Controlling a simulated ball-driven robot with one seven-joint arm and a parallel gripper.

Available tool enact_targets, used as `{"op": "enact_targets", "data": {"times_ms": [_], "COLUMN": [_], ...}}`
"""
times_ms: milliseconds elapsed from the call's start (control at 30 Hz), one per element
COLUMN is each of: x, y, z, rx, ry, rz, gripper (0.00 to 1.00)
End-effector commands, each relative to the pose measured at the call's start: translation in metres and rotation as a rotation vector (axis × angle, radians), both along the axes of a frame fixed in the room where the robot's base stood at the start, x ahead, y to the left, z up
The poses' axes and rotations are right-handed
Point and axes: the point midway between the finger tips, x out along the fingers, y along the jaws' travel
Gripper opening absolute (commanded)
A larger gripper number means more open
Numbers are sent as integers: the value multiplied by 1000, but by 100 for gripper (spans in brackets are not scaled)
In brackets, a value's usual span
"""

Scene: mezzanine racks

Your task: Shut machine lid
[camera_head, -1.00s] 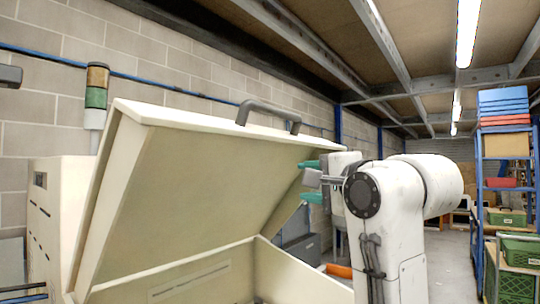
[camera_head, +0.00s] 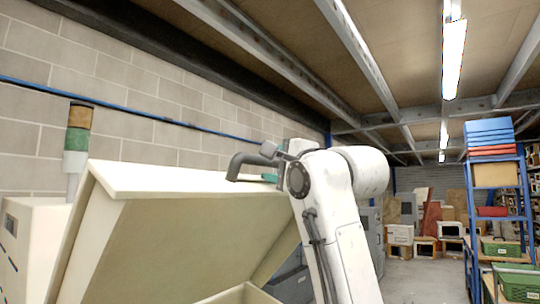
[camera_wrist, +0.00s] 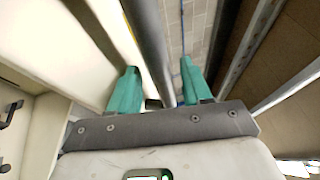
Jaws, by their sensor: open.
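The machine lid (camera_head: 185,225) is cream and stands open, tilted up over the machine body (camera_head: 245,293). A dark grey bar handle (camera_head: 234,166) is fixed near the lid's upper edge. My gripper (camera_head: 270,162) is at the right end of the handle in the head view, where the arm partly hides it. In the wrist view, the green fingers of my gripper (camera_wrist: 160,88) are open, and the grey handle bar (camera_wrist: 150,45) runs between them with space on either side. The cream lid surface (camera_wrist: 60,45) is at the left there. I cannot tell whether a finger touches the handle.
A signal tower (camera_head: 77,140) stands behind the machine against the block wall. A blue rack (camera_head: 528,185) with bins and green crates (camera_head: 518,283) is at the right. Open floor (camera_head: 408,275) lies between the arm and the rack. Boxes (camera_head: 400,236) stand farther back.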

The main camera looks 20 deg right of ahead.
Motion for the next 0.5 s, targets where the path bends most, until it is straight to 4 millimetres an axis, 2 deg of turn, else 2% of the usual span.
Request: {"op": "enact_targets", "data": {"times_ms": [200,500], "x": [14,15], "y": [3,3], "z": [3,2], "rx": [0,-1], "ry": [0,-1], "rz": [-1,-1], "gripper": [48,47]}}
